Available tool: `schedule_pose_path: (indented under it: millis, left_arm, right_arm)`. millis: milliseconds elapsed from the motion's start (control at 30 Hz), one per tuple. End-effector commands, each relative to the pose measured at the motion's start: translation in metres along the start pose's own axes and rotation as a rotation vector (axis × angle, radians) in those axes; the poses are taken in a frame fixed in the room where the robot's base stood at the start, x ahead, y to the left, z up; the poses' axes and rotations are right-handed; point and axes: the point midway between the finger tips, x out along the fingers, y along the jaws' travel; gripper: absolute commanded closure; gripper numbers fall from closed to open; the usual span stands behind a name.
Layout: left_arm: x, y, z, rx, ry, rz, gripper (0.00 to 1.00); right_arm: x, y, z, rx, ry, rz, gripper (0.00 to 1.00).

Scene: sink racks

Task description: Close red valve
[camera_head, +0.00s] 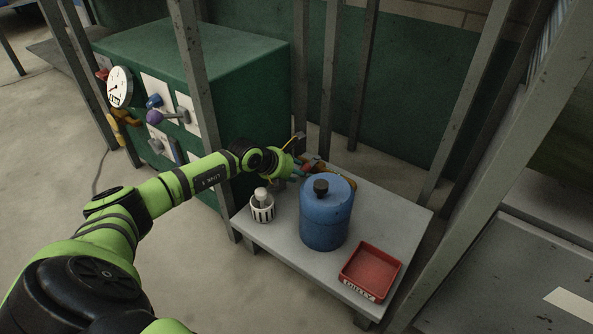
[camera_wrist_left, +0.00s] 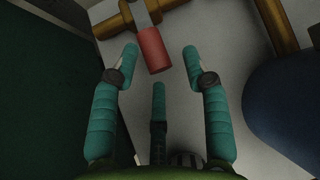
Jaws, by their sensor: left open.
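The red valve handle (camera_wrist_left: 153,49) shows in the left wrist view as a red grip on a grey lever, joined to brass pipework (camera_wrist_left: 181,7). In the head view the brass and red valve parts (camera_head: 318,165) are behind the blue tank, partly hidden by the tank and my gripper. My left gripper (camera_wrist_left: 160,56) has teal fingers spread open. The end of the red handle lies between its two upper fingertips, with visible gaps on both sides. In the head view this gripper (camera_head: 300,170) is at the table's back edge. My right gripper is not in view.
A blue tank (camera_head: 326,222) stands on the grey table (camera_head: 285,245), close right of the gripper. A white slotted holder (camera_head: 262,210) and a red tray (camera_head: 370,270) are also there. A green cabinet (camera_head: 245,85) and metal posts (camera_head: 300,75) stand behind and left.

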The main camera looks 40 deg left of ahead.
Motion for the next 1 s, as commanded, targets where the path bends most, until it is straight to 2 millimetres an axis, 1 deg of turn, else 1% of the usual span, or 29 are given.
schedule_pose_path:
  millis: [167,267,367,600,700,833,1000]
  left_arm:
    - [-0.002,0.001,0.001,0.0,-0.001,0.002,0.53]
    - [-0.009,0.002,0.0,0.0,-0.001,0.003,0.53]
    - [-0.023,0.003,0.001,0.002,-0.001,0.004,0.53]
    - [-0.075,0.003,-0.001,0.005,0.002,0.006,0.53]
    - [-0.093,0.001,-0.001,0.005,0.004,0.003,0.53]
    - [-0.109,0.002,-0.001,0.003,0.001,0.005,0.53]
    - [-0.119,0.0,0.0,0.001,0.0,0.001,0.53]
  right_arm:
    - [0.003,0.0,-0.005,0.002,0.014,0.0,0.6]
    - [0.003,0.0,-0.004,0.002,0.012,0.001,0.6]
    - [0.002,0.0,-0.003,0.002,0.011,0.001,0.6]
    - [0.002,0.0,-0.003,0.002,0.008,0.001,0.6]
    - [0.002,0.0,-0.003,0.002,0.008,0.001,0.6]
    - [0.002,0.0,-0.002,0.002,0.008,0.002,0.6]
    - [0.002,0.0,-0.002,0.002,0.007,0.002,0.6]
